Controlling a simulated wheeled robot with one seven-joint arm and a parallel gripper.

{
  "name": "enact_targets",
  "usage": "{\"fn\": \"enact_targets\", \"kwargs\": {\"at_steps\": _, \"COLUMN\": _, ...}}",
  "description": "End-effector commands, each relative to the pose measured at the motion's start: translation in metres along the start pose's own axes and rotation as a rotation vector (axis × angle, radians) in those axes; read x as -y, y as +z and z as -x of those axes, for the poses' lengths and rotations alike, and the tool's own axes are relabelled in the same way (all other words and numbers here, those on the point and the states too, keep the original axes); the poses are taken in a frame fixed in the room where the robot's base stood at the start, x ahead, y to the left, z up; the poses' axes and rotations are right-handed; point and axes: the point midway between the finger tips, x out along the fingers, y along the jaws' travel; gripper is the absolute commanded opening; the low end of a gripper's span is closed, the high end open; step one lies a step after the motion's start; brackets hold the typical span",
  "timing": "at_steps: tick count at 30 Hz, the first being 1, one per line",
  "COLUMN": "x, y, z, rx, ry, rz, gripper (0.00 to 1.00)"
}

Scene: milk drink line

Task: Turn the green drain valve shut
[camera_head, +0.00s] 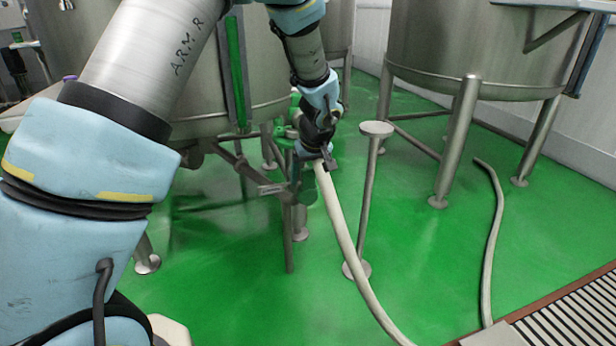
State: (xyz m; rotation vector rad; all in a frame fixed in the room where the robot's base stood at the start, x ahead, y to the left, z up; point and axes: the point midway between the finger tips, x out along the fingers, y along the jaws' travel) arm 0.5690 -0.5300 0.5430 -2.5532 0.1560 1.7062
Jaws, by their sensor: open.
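Green parts of what looks like the drain valve (281,131) show low at the front of the large steel tank (196,108), just left of my wrist. My arm and wrist cover much of the valve, so I cannot tell how its handle is turned. My gripper (318,162) is at the end of my arm, low beside the valve and close to the top end of a pale hose. It is open, but its fingers are small and dark here. I cannot tell whether it touches the valve.
The pale hose (345,240) runs down to the front. A steel post with a round top (376,130) stands right of my gripper. Another legged tank (480,50) and a second hose (493,240) are at right. A floor grate (575,325) lies front right.

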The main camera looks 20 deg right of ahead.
Motion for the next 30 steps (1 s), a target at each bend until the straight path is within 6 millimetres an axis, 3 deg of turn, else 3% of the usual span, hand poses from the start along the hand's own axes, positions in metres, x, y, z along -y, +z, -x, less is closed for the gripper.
{"fn": "enact_targets", "kwargs": {"at_steps": 7, "x": 0.0001, "y": -0.0001, "z": -0.0005, "rx": 0.000, "ry": 0.000, "rz": 0.000, "gripper": 0.78}}
{"fn": "enact_targets", "kwargs": {"at_steps": 27, "x": 0.0002, "y": 0.0000, "z": -0.0004, "rx": 0.000, "ry": -0.001, "rz": 0.000, "gripper": 0.02}}
{"fn": "enact_targets", "kwargs": {"at_steps": 30, "x": 0.0002, "y": 0.0000, "z": -0.0003, "rx": 0.000, "ry": -0.001, "rz": -0.001, "gripper": 0.00}}
